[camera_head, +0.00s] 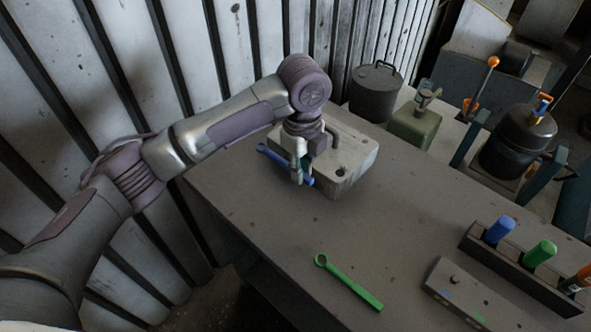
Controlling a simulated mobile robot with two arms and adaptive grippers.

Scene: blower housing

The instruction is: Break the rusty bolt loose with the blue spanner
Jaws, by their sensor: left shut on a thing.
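The blue spanner (275,155) lies along the left side of the pale housing block (352,157), with one end sticking out to the left and the other showing just below the fingers. My left gripper (301,174) comes down from above and is shut on the blue spanner beside the block. The fingers hide the spanner's middle. I cannot make out the rusty bolt for certain, nor whether the spanner sits on it. A dark round spot shows on the block's near top edge. My right gripper is not in view.
A green spanner (347,283) lies on the bench (410,215) at the front. A rack (523,268) with blue, green and orange handles and a small grey block (454,294) stand at right. A dark pot (376,94) and green can (414,125) stand behind. The bench middle is clear.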

